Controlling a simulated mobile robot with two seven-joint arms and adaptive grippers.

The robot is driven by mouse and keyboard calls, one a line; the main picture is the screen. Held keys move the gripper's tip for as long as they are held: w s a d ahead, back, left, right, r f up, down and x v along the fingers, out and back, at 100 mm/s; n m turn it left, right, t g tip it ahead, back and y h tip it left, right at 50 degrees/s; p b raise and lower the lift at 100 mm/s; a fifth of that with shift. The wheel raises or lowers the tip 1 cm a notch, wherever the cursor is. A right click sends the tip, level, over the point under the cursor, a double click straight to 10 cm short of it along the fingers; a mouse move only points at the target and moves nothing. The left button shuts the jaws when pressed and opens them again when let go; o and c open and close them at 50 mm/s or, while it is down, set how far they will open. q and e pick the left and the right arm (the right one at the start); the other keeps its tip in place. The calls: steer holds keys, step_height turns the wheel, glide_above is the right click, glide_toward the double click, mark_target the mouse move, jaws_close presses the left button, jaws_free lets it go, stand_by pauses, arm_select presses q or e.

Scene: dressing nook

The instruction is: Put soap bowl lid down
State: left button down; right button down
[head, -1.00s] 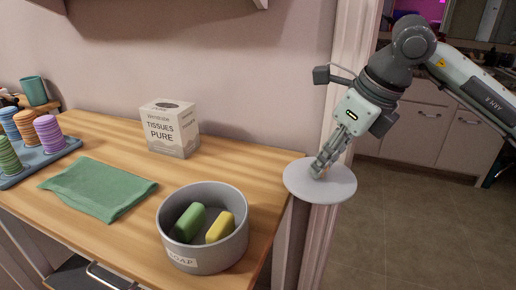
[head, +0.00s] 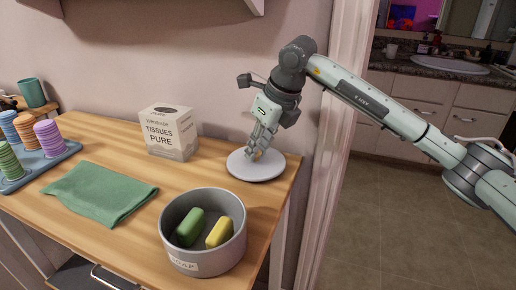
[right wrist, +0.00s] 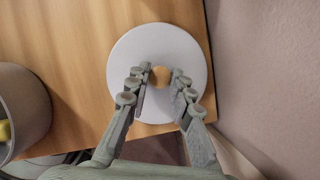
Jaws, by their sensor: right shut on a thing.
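The soap bowl lid (head: 243,172) is a flat light-grey disc, level, at the back right corner of the wooden tabletop. I cannot tell whether it touches the wood or hovers just above. My right gripper (head: 256,153) comes down on it from above, its fingers shut on the lid's small round wooden knob. The lid (right wrist: 140,42) and the knob between the fingers (right wrist: 161,80) also show in the right wrist view. The grey soap bowl (head: 178,253) stands uncovered at the front, with a green and a yellow soap inside. My left gripper is not in view.
A tissue box (head: 168,132) stands left of the lid, near the wall. A green cloth (head: 98,192) lies further left, beside a blue-grey tray (head: 42,164) of colourful rolls. The tabletop (head: 140,232) between cloth and bowl is bare. The table's right edge is close to the lid.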

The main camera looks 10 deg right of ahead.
steer(key=shift+f, duration=0.35)
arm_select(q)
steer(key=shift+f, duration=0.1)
arm_select(e)
steer(key=shift+f, duration=0.15)
steer(key=c, duration=1.3)
jaws_free()
steer(key=shift+c, duration=0.2)
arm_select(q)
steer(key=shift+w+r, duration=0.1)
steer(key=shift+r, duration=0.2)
arm_select(e)
steer(key=shift+r, duration=0.25)
steer(key=v, duration=1.1)
steer(key=shift+s+d+r, duration=0.2)
steer(key=shift+r, duration=0.15)
